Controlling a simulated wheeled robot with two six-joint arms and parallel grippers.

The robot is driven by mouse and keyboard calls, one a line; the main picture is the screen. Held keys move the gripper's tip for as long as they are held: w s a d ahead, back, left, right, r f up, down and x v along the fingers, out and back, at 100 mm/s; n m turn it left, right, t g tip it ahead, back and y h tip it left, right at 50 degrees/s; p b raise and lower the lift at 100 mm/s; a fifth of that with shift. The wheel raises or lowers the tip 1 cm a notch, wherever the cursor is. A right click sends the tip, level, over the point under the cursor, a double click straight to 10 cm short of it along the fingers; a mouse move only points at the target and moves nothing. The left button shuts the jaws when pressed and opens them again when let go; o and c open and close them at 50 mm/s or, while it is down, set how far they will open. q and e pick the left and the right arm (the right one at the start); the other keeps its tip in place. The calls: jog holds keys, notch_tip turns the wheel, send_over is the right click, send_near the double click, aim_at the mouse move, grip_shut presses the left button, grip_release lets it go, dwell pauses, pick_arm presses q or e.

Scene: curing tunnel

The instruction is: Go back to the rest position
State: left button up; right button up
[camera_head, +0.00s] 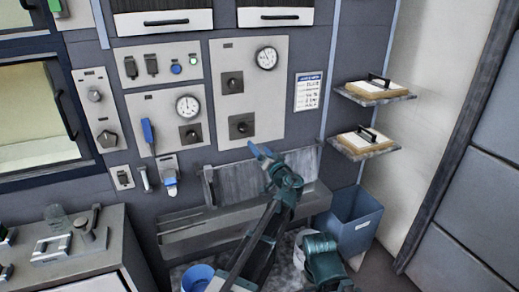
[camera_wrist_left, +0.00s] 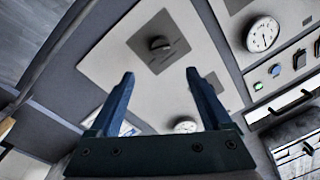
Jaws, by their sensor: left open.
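My left gripper (camera_head: 261,151) is raised in front of the control wall, just below the panel with a gauge and two dark knobs (camera_head: 242,126). In the left wrist view my left gripper (camera_wrist_left: 160,76) is open, its two blue fingers spread wide with nothing between them. A dark knob (camera_wrist_left: 160,46) on a pale panel shows beyond the fingertips, apart from them. A teal part of my other arm shows low in the head view; my right gripper is not in view.
A ledge (camera_head: 235,222) runs under the panels. A blue bin (camera_head: 354,222) stands below two small shelves (camera_head: 370,148) at the right. A blue bucket (camera_head: 198,278) is at the bottom. A grey bench (camera_head: 110,250) with metal fittings is at the left.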

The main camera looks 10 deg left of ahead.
pick_arm(q)
jog(key=s+d+f+g+h, duration=0.2)
jog(key=s+f+g+h, duration=0.2)
jog(key=s+f+g, duration=0.95)
jog(key=s+d+f+m+h, duration=0.2)
jog(key=s+d+f+h, duration=0.1)
jog(key=s, duration=0.9)
jog(key=s+d+f+m+g+h, duration=0.1)
jog(key=s+d+f, duration=0.5)
jog(key=s, duration=0.6)
jog(key=shift+d+f+m+h, duration=0.2)
jog(key=shift+d+m+h, duration=0.15)
jog(key=shift+m+h, duration=0.55)
